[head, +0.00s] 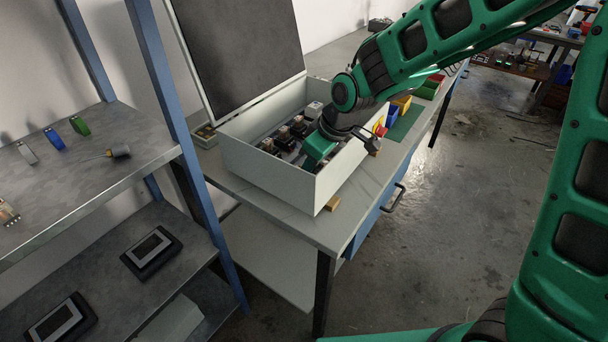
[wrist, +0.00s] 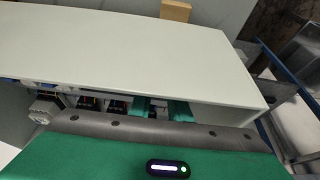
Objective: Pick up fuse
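My gripper (head: 318,152) reaches down inside a white open-lidded box (head: 262,165) on a workbench. In the wrist view its two green fingers (wrist: 160,109) stand apart. A small light-and-dark part (wrist: 158,103), which may be the fuse, shows in the gap between them; I cannot tell whether the fingers touch it. In the head view a row of dark parts with light and brownish tops (head: 283,133) stands in the box behind my gripper. The near wall and my gripper hide much of the inside, and the fingertips are hidden in the head view.
The box's raised lid (head: 240,50) stands at the back left. A blue-framed shelf (head: 100,165) at left holds small coloured parts and a screwdriver (head: 119,151). Coloured bins (head: 402,104) stand farther along the bench. The floor at right is mostly clear.

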